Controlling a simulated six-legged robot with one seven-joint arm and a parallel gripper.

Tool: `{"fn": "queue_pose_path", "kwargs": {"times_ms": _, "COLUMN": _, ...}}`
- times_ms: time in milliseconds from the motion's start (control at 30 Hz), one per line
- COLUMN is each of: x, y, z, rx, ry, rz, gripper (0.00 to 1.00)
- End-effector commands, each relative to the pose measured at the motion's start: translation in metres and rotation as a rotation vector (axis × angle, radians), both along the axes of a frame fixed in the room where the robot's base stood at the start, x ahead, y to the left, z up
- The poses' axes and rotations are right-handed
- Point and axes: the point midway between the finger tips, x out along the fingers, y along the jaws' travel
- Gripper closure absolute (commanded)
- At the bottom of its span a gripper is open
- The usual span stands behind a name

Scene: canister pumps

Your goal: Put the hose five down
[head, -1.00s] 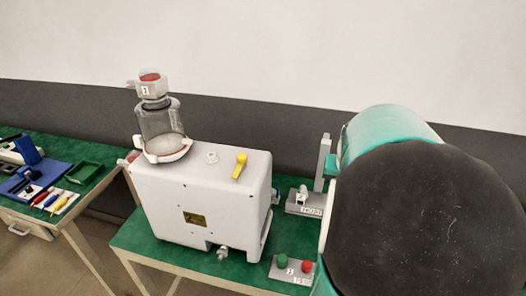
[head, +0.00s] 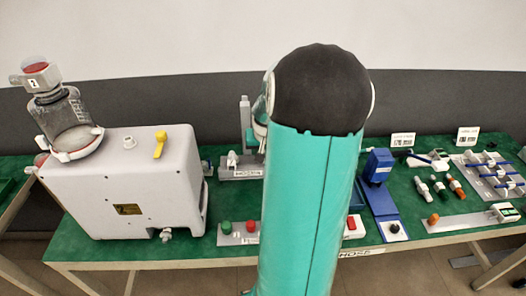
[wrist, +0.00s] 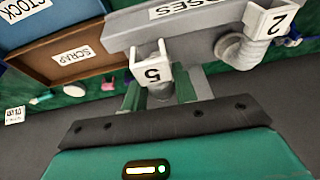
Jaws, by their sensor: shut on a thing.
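In the wrist view, my gripper (wrist: 159,92) is shut on hose five, whose white tag (wrist: 152,74) reads 5. Only its tag and a short grey part between my green fingers show; the rest is hidden. Hose five is right at a grey rack (wrist: 200,23) labelled as hoses. I cannot tell whether it touches or hangs on the rack. Another hose (wrist: 238,51) with a tag numbered 2 is on the rack to the right. In the head view, my arm hides my gripper and hose five.
A blue stock bin (wrist: 50,22) and a brown scrap bin (wrist: 75,58) are left of the rack in the wrist view. In the head view, a white pump (head: 120,190) stands left on the green bench, and a blue press-like device (head: 378,190) and small parts lie right.

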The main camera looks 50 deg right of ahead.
Motion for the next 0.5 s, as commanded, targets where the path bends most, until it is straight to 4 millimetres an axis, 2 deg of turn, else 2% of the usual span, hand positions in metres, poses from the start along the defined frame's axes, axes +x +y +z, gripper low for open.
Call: {"fn": "queue_pose_path", "kwargs": {"times_ms": 500, "x": 0.0, "y": 0.0, "z": -0.011, "rx": 0.001, "ry": 0.001, "rz": 0.0, "gripper": 0.95}}
